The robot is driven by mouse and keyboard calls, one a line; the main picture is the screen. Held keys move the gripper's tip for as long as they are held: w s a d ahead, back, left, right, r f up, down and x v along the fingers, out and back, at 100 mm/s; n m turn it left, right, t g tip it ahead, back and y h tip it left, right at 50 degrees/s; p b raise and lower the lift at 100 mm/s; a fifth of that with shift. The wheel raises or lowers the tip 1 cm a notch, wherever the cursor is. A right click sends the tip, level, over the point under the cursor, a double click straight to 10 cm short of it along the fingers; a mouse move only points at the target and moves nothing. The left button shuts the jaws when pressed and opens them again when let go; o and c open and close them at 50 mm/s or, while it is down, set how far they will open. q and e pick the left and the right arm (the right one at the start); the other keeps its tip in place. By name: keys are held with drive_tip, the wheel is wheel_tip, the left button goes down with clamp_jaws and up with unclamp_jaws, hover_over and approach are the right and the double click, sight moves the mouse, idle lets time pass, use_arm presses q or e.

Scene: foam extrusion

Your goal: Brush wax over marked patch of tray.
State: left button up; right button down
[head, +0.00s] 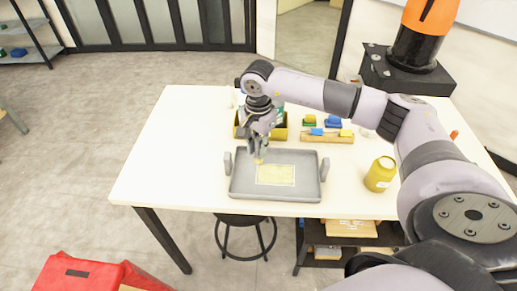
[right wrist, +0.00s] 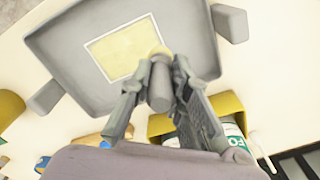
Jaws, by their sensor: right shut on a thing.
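The grey tray (head: 306,185) with two side handles lies on the white table, and it also shows in the right wrist view (right wrist: 75,72). Its marked patch is a pale yellow rectangle with a white outline (head: 280,177), also seen in the right wrist view (right wrist: 118,48). My right gripper (head: 258,149) is above the far left part of the tray. It is shut on the grey handle of a brush (right wrist: 160,85), whose yellowish tip points at the patch's edge. Whether the tip touches the tray I cannot tell. My left gripper is out of view.
A yellow bin (head: 282,134) with containers stands behind the tray. A wooden rack (head: 335,138) with blue and yellow pieces is to its right. A yellow jar (head: 381,173) stands right of the tray. The table's left part is clear.

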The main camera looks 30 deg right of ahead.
drive_tip(key=shift+w+a+r+p, duration=0.1)
drive_tip(key=shift+r+p, duration=0.3)
drive_tip(key=shift+r, duration=1)
